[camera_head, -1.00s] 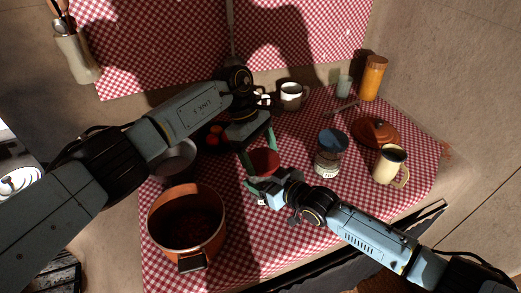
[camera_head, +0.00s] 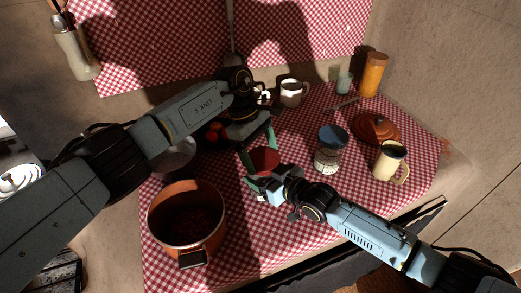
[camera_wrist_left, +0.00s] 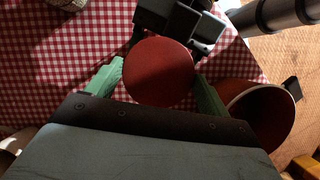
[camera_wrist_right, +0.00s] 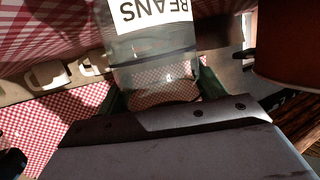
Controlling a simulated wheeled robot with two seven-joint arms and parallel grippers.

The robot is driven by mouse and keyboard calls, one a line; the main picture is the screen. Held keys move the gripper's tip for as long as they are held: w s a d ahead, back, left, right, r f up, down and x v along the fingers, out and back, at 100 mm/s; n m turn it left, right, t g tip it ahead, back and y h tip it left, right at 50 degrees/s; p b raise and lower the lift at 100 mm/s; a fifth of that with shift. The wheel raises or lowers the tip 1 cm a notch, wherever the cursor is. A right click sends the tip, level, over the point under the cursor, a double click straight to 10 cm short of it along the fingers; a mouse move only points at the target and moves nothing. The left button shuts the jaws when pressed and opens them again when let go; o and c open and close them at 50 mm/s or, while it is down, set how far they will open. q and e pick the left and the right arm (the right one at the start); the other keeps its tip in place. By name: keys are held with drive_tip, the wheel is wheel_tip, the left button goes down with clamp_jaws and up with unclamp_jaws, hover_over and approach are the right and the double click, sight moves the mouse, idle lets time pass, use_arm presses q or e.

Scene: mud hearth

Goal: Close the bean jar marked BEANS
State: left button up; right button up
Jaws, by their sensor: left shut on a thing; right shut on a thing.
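The jar marked BEANS is clear glass with a white label; its label and glass (camera_wrist_right: 150,45) show upside down in the right wrist view. In the head view the jar is mostly hidden under a round red lid (camera_head: 264,161). My left gripper (camera_head: 263,152) is shut on the red lid from above, a green finger on each side; the lid also shows in the left wrist view (camera_wrist_left: 158,72). My right gripper (camera_head: 269,184) is shut on the jar's glass body from the front right. I cannot tell whether the lid is fully seated on the rim.
An orange pot (camera_head: 187,238) stands front left. A white mug (camera_head: 291,93) and an orange canister (camera_head: 374,75) stand behind. Checked cloth is free at front centre.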

use_arm(q)
drive_tip(key=shift+s+d, duration=0.1)
use_arm(e)
drive_tip(key=c, duration=0.5)
use_arm(q)
drive_tip(key=shift+d+f+m+g+y, duration=0.15)
drive_tip(key=shift+m+g+y, duration=0.15)
drive_tip(key=shift+m, duration=0.7)
use_arm(e)
drive_tip(key=shift+a, duration=0.1)
use_arm(q)
drive_tip(key=shift+m, duration=0.7)
drive_tip(key=o, duration=0.9)
drive_tip(key=shift+a, duration=0.2)
drive_tip(key=shift+r, duration=2.4)
